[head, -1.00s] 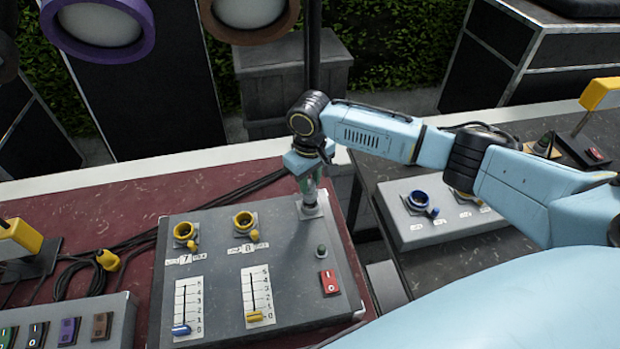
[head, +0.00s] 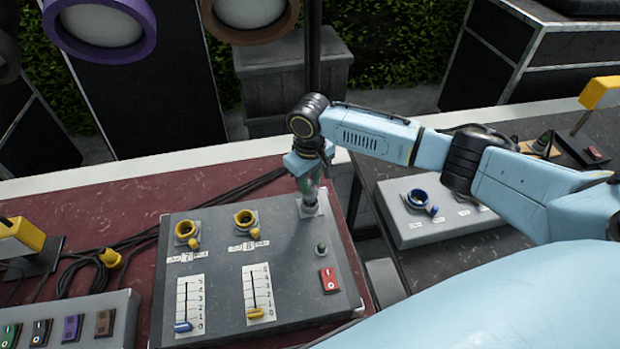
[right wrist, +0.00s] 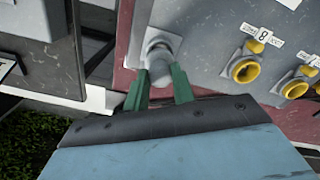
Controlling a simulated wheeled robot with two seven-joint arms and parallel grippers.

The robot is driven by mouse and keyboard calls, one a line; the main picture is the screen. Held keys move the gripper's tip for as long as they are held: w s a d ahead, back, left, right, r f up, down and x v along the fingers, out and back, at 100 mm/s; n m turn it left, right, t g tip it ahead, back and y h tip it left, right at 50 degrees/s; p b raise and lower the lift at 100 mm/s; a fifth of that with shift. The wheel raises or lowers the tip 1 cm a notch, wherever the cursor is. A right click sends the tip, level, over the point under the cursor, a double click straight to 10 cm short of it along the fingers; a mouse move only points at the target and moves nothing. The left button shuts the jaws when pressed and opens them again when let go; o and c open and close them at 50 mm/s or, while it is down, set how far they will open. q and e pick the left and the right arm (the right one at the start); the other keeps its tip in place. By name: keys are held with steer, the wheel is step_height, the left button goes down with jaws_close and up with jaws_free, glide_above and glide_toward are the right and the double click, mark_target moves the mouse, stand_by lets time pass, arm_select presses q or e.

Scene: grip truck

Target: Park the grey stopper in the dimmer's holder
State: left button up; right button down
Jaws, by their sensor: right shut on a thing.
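The dimmer (head: 215,250) is a grey box on the red table, with two yellow sockets and two sliders. Its holder (head: 311,208) is a small light plate with a ring at the far right corner, which also shows in the right wrist view (right wrist: 165,38). My right gripper (head: 310,188) is above this corner, pointing down. In the right wrist view its green fingers (right wrist: 160,84) are shut on the grey stopper (right wrist: 160,70). The stopper is at the holder's ring and overlaps it in the picture; I cannot tell how deep it sits. My left gripper is not in view.
A second grey box (head: 415,235) with a blue socket stands on the dark table to the right, beyond a gap. Black cables (head: 75,265) with a yellow plug (head: 110,258) lie left of the dimmer. A button panel (head: 95,325) is at the lower left.

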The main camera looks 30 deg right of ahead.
steer(key=shift+f+b, duration=0.35)
steer(key=shift+f, duration=1.1)
steer(key=c, duration=1.1)
jaws_free()
steer(key=shift+o, duration=0.4)
steer(key=shift+o, duration=1.3)
steer(key=shift+r, duration=0.1)
steer(key=shift+r+p, duration=1.25)
steer(key=shift+p, duration=0.25)
steer(key=shift+r, duration=1.2)
